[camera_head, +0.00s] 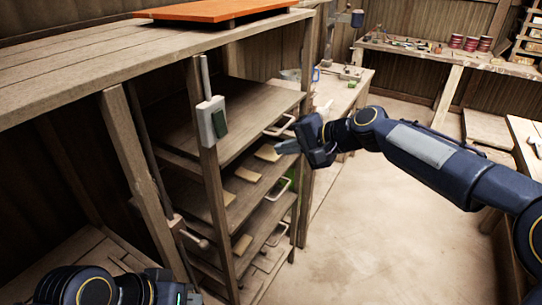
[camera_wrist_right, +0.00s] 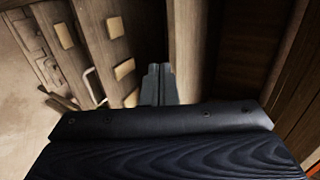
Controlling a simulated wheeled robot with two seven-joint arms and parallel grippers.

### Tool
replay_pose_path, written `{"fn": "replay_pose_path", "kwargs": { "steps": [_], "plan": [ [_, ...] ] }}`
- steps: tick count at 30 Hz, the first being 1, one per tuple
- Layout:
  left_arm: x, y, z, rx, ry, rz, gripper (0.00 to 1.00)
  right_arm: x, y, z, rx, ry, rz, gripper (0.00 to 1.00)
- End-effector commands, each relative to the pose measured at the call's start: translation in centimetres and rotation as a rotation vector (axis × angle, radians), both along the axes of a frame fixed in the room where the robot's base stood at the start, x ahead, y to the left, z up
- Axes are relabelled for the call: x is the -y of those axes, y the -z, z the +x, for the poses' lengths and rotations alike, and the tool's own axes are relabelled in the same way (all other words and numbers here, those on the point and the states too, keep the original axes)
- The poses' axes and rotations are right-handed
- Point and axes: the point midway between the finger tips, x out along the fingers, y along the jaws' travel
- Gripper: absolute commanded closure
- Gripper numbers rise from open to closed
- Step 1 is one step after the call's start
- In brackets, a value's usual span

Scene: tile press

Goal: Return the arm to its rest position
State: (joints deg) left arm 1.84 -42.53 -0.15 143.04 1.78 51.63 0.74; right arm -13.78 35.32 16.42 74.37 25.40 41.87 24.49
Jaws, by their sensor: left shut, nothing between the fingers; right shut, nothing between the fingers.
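My right arm comes in from the right in the head view, raised and stretched out toward the wooden shelf rack (camera_head: 206,170). My right gripper (camera_head: 285,147) is in front of the rack's right side, near a pale handle (camera_head: 279,126). Its fingers are together and empty; they also show closed in the right wrist view (camera_wrist_right: 158,85), pointing toward the shelves. I cannot tell whether they touch the rack. My left gripper (camera_head: 192,296) is low at the bottom left in the head view, partly cut off by the frame, with nothing seen in it.
Several tan blocks (camera_head: 268,153) sit along the shelf edges. A white and green box (camera_head: 212,121) is on the rack's post. An orange board (camera_head: 214,10) lies on top. A workbench (camera_head: 440,53) with red tins stands at the back. The floor (camera_head: 385,220) is clear.

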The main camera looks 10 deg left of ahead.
Motion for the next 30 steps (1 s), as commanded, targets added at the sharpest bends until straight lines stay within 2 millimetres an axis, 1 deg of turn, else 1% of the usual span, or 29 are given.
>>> {"fn": "replay_pose_path", "kwargs": {
  "steps": [1,3,8,11,13,14,15,17,18,19,20,21,23,24,26,27,30],
  "plan": [
    [0.0,0.4,0.0,0.000,0.000,0.000,1.00,0.9,-0.4,-0.2,0.003,0.003,0.000,1.00],
    [0.0,0.5,0.0,0.000,0.000,0.000,1.00,1.6,-0.9,-0.4,0.002,0.003,0.000,1.00],
    [0.0,0.6,0.0,0.001,0.000,0.000,1.00,2.9,-1.6,-1.0,0.005,0.003,-0.007,1.00],
    [0.0,0.6,0.0,0.001,0.000,0.000,1.00,5.0,-1.9,-2.2,0.035,0.007,-0.049,1.00],
    [0.0,0.6,0.0,0.001,0.000,0.000,1.00,7.7,-1.9,-3.8,0.071,0.016,-0.107,1.00],
    [0.0,0.6,0.0,0.001,0.000,0.000,1.00,9.1,-1.9,-4.7,0.088,0.019,-0.136,1.00],
    [0.0,0.6,0.0,0.001,0.000,0.000,1.00,11.1,-1.6,-6.1,0.112,0.024,-0.182,1.00],
    [0.0,0.6,0.0,0.001,0.000,0.000,1.00,14.2,-1.1,-8.6,0.143,0.034,-0.253,1.00],
    [0.0,0.6,0.0,0.001,0.000,0.000,1.00,16.3,-0.6,-10.3,0.162,0.040,-0.300,1.00],
    [0.0,0.6,0.0,0.001,0.000,0.000,1.00,17.7,-0.1,-11.7,0.175,0.046,-0.332,1.00],
    [0.0,0.6,0.0,0.001,0.000,0.000,1.00,19.1,0.4,-13.0,0.186,0.050,-0.366,1.00],
    [0.0,0.6,0.0,0.001,0.000,0.000,1.00,20.9,1.2,-14.9,0.199,0.056,-0.409,1.00],
    [0.0,0.6,0.0,0.001,0.000,0.000,1.00,23.3,2.5,-17.8,0.211,0.064,-0.468,1.00],
    [0.0,0.6,0.0,0.001,0.000,0.000,1.00,24.7,3.6,-19.9,0.218,0.069,-0.505,1.00],
    [0.0,0.6,0.0,0.000,0.000,0.000,1.00,26.5,5.2,-22.7,0.226,0.074,-0.556,1.00],
    [0.0,0.6,0.0,0.001,0.000,0.000,1.00,27.4,6.3,-24.5,0.228,0.077,-0.584,1.00],
    [0.0,0.6,0.0,0.001,0.000,0.000,1.00,28.9,9.0,-28.3,0.231,0.077,-0.642,1.00]
  ]
}}
